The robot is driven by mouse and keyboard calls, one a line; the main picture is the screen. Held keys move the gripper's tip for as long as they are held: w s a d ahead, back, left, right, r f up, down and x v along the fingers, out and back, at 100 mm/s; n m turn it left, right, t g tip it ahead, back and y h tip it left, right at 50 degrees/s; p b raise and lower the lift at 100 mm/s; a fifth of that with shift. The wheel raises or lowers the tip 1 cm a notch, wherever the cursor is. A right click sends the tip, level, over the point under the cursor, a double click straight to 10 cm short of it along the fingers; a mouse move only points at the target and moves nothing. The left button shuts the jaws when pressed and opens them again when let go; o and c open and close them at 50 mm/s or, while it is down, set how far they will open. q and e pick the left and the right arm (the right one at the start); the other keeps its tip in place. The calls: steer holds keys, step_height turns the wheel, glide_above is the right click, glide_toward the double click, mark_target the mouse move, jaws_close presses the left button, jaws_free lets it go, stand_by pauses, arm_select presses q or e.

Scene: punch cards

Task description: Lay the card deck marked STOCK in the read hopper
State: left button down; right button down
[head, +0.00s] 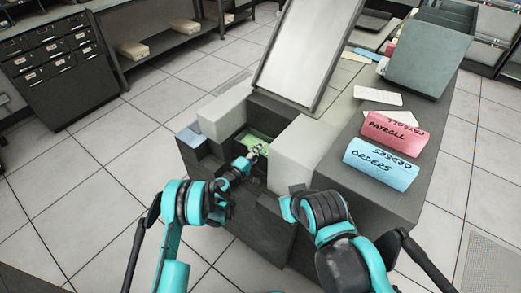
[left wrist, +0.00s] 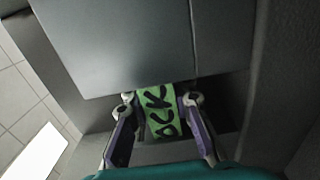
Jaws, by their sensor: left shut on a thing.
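The green deck (head: 257,138) lies low in the dark recess of the card machine, between two pale blocks; I take this recess for the read hopper (head: 262,104). In the left wrist view the green deck (left wrist: 160,117) shows black letters reading "OCK"; the rest of its marking is hidden under a grey panel. My left gripper (head: 258,151) reaches into the recess from the front and is shut on the deck, one finger on each side. Whether the deck rests on the hopper floor is hidden. My right arm is bent at the lower right; its fingers do not show.
On the machine's right top lie a pink PAYROLL deck (head: 392,130), a blue ORDERS deck (head: 382,163) and a white card (head: 378,95). A sloping metal plate (head: 305,50) rises behind the recess. Pale blocks (head: 224,114) and (head: 297,152) flank it.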

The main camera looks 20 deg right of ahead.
arm_select(q)
steer(key=c, duration=1.3)
jaws_free()
steer(key=shift+o, duration=0.2)
steer(key=v, duration=0.7)
steer(key=shift+a, duration=0.2)
steer(key=shift+s, duration=0.2)
